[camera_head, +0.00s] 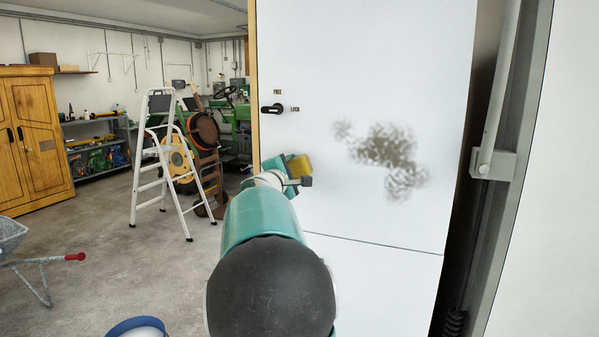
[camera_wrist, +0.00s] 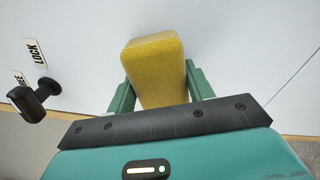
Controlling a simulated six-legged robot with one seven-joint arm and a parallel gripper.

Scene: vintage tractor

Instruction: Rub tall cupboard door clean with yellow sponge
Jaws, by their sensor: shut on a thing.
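The tall cupboard door (camera_head: 350,90) is a white panel that fills the right middle of the head view. A patchy brown-grey stain (camera_head: 388,150) marks it at mid height. My gripper (camera_wrist: 152,85) is shut on the yellow sponge (camera_wrist: 153,62), with a green finger on each side of it. In the head view the sponge (camera_head: 299,167) shows beyond my arm, to the left of the stain and below the black handle (camera_head: 272,109). The sponge is close to the white surface; I cannot tell if it touches. The stain does not show in the wrist view.
A grey metal frame (camera_head: 522,120) with a bracket stands right of the door. A white stepladder (camera_head: 161,150), a yellow wooden cabinet (camera_head: 35,135) and a wheelbarrow (camera_head: 12,238) stand to the left. Concrete floor (camera_head: 100,235) between them is open.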

